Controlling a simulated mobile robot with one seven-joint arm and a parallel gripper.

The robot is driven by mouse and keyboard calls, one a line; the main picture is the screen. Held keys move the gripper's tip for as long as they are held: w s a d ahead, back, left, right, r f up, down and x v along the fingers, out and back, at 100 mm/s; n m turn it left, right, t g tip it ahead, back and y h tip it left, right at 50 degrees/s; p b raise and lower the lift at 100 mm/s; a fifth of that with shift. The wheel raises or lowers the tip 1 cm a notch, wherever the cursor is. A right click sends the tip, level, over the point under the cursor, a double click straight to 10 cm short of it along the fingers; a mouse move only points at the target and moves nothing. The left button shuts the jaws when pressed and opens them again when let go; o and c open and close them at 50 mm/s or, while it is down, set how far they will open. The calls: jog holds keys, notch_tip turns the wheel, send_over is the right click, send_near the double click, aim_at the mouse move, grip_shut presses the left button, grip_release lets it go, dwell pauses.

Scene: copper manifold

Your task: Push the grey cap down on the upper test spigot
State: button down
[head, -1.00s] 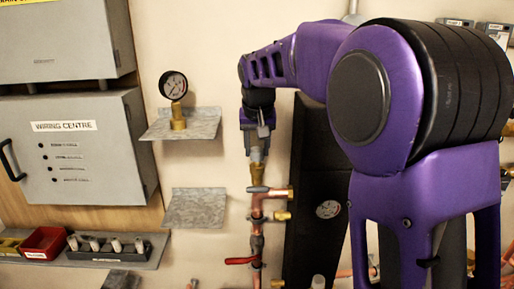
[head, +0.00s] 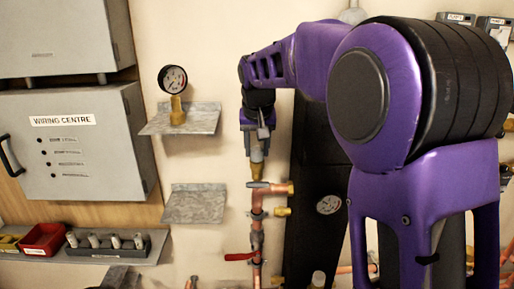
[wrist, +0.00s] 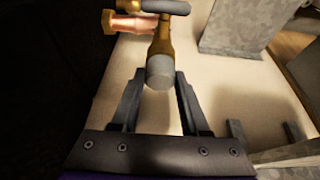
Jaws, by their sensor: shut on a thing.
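The upper test spigot (head: 257,170) is an upright brass stub on top of the copper pipework in the head view. It also shows in the wrist view (wrist: 162,42). The grey cap (wrist: 160,72) is at the spigot's end, in line with it, between my fingers. My gripper (wrist: 156,84) is shut on the cap, one dark finger on each side. In the head view my gripper (head: 257,150) points down over the spigot. The fingers partly hide the cap there, and I cannot tell how far down it sits.
A pressure gauge (head: 173,80) stands on a metal shelf left of my gripper, with an empty shelf (head: 194,205) below. A red-handled valve (head: 240,256) is lower on the pipe. A dark panel (head: 318,165) stands just right. A red bin (head: 43,240) is at lower left.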

jog(key=shift+f, duration=0.1)
jog(key=shift+c, duration=1.6)
grip_release()
jog(key=p+v, duration=0.3)
jog(key=v, duration=1.4)
jog(key=shift+s+d, duration=0.1)
